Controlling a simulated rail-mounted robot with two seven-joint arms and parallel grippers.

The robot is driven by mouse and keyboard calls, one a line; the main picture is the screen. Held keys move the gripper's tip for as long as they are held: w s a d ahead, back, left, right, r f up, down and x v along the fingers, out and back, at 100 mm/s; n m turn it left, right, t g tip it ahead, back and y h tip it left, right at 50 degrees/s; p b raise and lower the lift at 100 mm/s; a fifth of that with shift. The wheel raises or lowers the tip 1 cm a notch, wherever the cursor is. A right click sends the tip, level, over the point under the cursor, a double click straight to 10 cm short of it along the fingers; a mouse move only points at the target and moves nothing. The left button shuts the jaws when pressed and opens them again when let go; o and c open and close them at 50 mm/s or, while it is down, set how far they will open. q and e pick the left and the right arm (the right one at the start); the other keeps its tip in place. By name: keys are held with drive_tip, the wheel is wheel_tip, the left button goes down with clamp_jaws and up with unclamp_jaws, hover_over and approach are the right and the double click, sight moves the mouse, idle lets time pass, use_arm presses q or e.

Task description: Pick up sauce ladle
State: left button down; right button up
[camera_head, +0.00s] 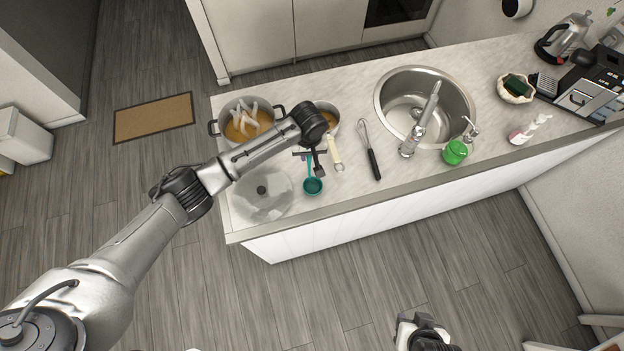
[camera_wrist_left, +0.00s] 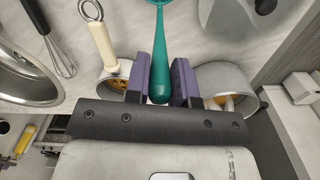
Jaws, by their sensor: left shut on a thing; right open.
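The teal sauce ladle (camera_head: 313,186) is at the near left part of the counter, its round bowl toward the counter's front edge. My left gripper (camera_head: 312,158) reaches down over its handle. In the left wrist view, the ladle handle (camera_wrist_left: 160,62) runs between the two purple-padded fingers of my left gripper (camera_wrist_left: 160,82), which is shut on it near the handle's end. Whether the bowl still touches the counter is hard to tell. My right gripper (camera_head: 424,333) is low at the bottom edge of the head view, away from the counter, open and partly cut off.
A pot (camera_head: 240,122) with pale pieces in broth stands behind my left arm. A smaller pan (camera_head: 333,115), a cream-handled utensil (camera_head: 334,152) and a whisk (camera_head: 373,158) are to the right. A glass lid (camera_head: 262,203) lies left of the ladle. The sink (camera_head: 455,95) is further right.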

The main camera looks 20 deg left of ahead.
use_arm(q)
drive_tip(key=shift+r, duration=0.1)
drive_tip(key=shift+r, duration=0.55)
wheel_tip(320, 180, up, 2)
drive_tip(key=shift+r+b, duration=0.25)
drive_tip(key=shift+b, duration=0.3)
drive_tip(key=s+d+r+b, duration=0.2)
drive_tip(key=d+r, duration=0.5)
drive_tip(key=d, duration=0.4)
drive_tip(key=shift+s+d+r, duration=0.15)
drive_tip(key=shift+s+d, duration=0.05)
drive_tip(key=shift+s, duration=0.1)
drive_tip(key=c, duration=1.6)
unclamp_jaws()
clamp_jaws()
